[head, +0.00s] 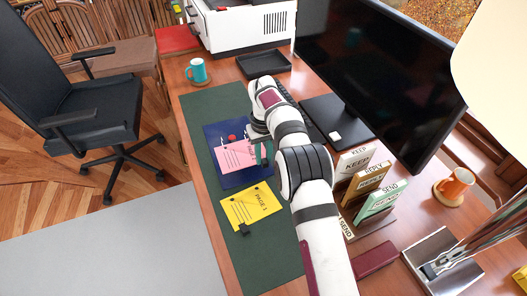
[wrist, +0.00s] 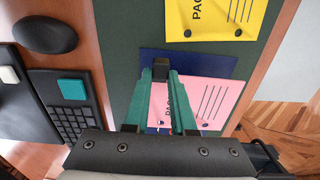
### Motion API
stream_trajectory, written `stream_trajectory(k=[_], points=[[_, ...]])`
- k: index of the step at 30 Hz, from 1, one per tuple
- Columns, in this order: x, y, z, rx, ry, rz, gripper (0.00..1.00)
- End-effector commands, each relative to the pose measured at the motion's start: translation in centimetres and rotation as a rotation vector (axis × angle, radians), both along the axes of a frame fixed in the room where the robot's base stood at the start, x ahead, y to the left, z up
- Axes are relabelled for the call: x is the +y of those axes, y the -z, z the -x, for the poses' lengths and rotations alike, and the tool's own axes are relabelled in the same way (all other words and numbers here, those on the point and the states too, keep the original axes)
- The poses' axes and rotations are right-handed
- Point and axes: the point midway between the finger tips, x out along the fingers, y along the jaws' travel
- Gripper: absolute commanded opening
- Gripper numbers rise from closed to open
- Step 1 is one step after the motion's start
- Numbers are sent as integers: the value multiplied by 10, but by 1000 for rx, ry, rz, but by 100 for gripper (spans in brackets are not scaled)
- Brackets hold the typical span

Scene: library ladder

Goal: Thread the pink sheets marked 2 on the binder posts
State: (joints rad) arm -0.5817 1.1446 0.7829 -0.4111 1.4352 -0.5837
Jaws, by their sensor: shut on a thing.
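The pink sheets (head: 236,156) lie over or just above the dark blue binder (head: 212,132), with printed lines and part of the word PAGE in the wrist view (wrist: 212,98). My gripper (wrist: 160,76) is shut on the black tab (wrist: 160,66) at the sheets' edge. In the head view my arm reaches across the desk and hides part of the sheets and binder. A red spot (head: 232,137) shows on the binder beside the pink edge, possibly a post. I cannot tell whether the sheets touch the binder or how their holes sit relative to the posts.
A yellow PAGE 1 sheet (head: 254,207) with a black tab lies on the green mat (head: 270,255), nearer than the binder. A monitor (head: 380,80), keyboard (wrist: 68,108) and letter sorter (head: 365,185) stand to the right. A teal mug (head: 197,70) stands beyond.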

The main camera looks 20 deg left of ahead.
Motion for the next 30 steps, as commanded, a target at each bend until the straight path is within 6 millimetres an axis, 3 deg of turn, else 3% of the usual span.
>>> stream_trajectory(k=[18, 30], points=[[0, 33, 0, 1, 1, 0, 0], [0, 38, 0, 0, 0, 0, 0]])
